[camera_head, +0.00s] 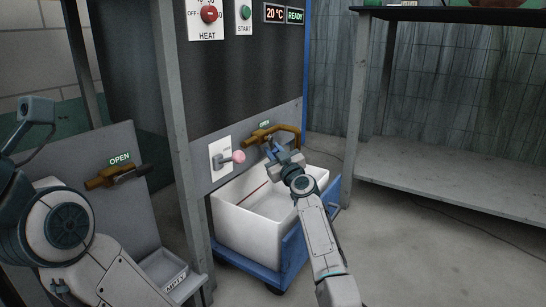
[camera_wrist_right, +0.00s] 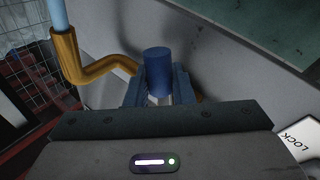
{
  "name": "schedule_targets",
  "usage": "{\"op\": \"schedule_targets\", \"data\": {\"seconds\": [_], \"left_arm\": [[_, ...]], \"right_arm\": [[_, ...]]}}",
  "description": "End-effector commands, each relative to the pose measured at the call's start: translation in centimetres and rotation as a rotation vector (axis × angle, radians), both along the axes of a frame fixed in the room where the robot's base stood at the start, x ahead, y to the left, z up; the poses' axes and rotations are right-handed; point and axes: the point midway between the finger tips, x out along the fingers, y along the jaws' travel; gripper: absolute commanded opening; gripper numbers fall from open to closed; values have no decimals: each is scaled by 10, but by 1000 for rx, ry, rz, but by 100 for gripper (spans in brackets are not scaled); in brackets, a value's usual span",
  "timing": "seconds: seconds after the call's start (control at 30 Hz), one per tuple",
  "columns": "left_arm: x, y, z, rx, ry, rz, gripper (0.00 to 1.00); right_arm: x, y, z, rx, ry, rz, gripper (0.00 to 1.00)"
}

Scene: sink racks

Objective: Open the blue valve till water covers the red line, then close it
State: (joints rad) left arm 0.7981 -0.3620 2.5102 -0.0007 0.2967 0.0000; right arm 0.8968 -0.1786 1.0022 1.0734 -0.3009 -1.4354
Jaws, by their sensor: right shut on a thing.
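My right gripper (camera_head: 274,148) is shut on the blue valve's handle (camera_wrist_right: 158,66), which stands between its fingers in the wrist view. In the head view the gripper mostly hides this handle. The brass spout (camera_head: 288,129) beside it reaches over the white tub (camera_head: 248,232). A pale blue stream of water (camera_wrist_right: 59,14) shows at the spout's mouth in the wrist view. The red line (camera_head: 254,192) is visible on the tub's inner wall; I cannot make out the water level. My left gripper (camera_head: 36,112) is at the far left, away from the valve; its opening is unclear.
A blue cart (camera_head: 292,253) carries the tub. A lever with a pink knob (camera_head: 239,157) is left of the valve. Another brass valve (camera_head: 103,180) is on the left panel, above a tray (camera_head: 165,268). A grey shelf (camera_head: 450,180) stands right; the floor before it is clear.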

Motion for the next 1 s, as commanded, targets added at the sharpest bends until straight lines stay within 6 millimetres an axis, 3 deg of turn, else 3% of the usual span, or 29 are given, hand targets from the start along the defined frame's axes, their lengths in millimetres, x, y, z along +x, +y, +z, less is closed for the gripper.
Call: {"op": "schedule_targets", "data": {"seconds": [0.5,1.0], "left_arm": [[0,0,0,0,-1,0,0],[0,0,0,1,-1,1,0]], "right_arm": [[7,-6,4,-113,-152,0,0],[9,-7,6,-143,-191,-1,0]]}}
